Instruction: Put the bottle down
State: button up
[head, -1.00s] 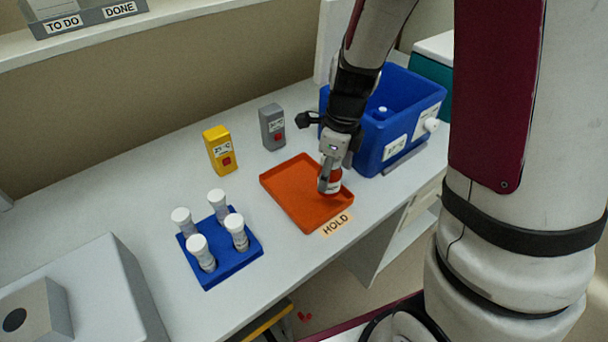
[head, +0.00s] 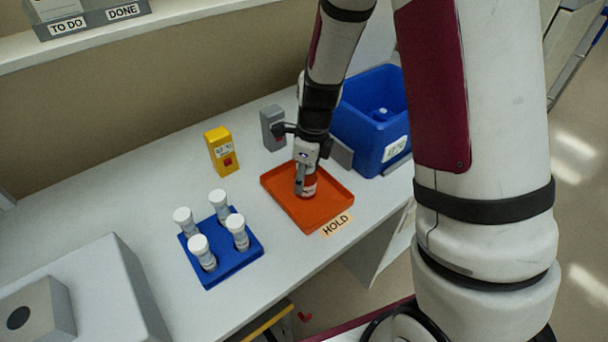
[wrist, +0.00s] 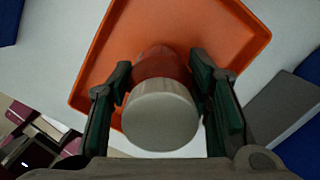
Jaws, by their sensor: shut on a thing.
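My gripper (head: 305,181) is shut on a bottle with a white cap and a red body. In the wrist view the bottle (wrist: 160,115) stands between the two green-padded fingers, cap toward the camera. In the head view the bottle (head: 309,187) is partly hidden by the fingers and is over the middle of the orange tray (head: 334,206). The tray also shows behind the bottle in the wrist view (wrist: 110,50). I cannot tell whether the bottle's base touches the tray floor. A HOLD label (head: 336,224) lies at the tray's front edge.
A blue rack (head: 236,262) with several white-capped tubes stands left of the tray. A yellow device (head: 219,150) and a grey device (head: 271,127) stand behind. A blue bin (head: 376,155) is close on the right. A grey box (head: 105,275) sits front left.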

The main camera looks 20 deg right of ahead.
jog(key=shift+f, duration=0.15)
jog(key=o, duration=1.3)
jog(key=shift+c, duration=0.2)
jog(key=r, duration=0.8)
jog(key=s+d+r, duration=0.1)
jog(key=r, duration=0.3)
jog(key=shift+r, duration=0.35)
jog(key=s+r+n+t, duration=0.2)
jog(key=s+r+n, duration=0.5)
jog(key=s+n, duration=0.3)
jog(key=s+r+n+t+h, duration=0.1)
jog(key=s+r+n+t, duration=0.1)
jog(key=s+r+n, duration=0.5)
jog(key=shift+s+d+r+n, duration=0.25)
jog(key=shift+s+n, duration=1.7)
jog(key=shift+n, duration=2.45)
